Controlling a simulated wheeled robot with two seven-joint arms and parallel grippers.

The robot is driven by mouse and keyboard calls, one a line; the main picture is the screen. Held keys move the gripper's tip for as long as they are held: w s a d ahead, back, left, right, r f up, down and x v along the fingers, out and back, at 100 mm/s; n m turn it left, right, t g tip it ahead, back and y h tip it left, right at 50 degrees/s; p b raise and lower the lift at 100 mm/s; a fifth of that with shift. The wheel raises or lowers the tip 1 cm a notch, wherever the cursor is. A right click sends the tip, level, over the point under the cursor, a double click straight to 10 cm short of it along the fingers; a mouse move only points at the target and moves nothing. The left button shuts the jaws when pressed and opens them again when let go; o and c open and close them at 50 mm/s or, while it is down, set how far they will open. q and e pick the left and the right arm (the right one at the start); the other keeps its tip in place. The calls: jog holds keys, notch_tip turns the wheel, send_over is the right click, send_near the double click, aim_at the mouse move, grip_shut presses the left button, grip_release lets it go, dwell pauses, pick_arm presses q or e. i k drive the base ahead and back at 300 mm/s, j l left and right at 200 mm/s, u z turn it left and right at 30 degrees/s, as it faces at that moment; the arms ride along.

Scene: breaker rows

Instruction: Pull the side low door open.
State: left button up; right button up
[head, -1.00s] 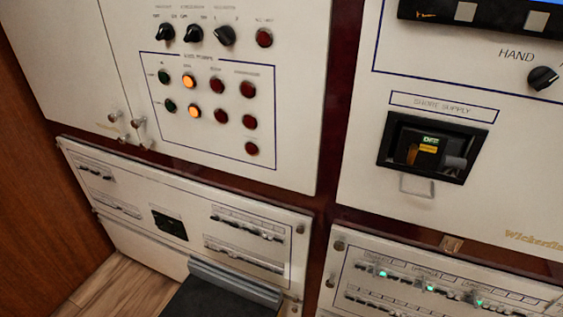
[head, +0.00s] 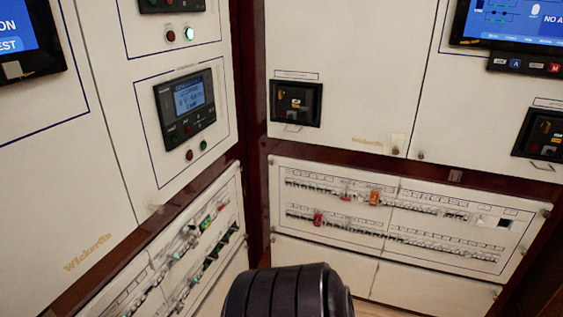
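Two low breaker panels show. The one on the facing wall, a wide cream low panel (head: 385,253), has two rows of breakers, some with red or orange tags, and small fasteners at its corners. It looks flush with its frame. The one on the left wall, a low panel (head: 160,262) with green-lit breakers, is seen at a steep angle and cut by the bottom edge. I cannot tell from the view which of them is the side low door. Neither of my grippers is in view.
A dark ribbed part of mine (head: 288,293) covers the bottom centre. Above the facing low panel are tall cream doors (head: 345,60) with a black breaker unit (head: 296,102) and small knobs. A dark red frame (head: 253,190) runs down the corner. Brown wood (head: 530,275) shows at lower right.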

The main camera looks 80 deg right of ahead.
aim_at(427, 291)
jog(key=z, duration=4)
jog(key=i+j+z, duration=0.1)
jog(key=i, duration=0.5)
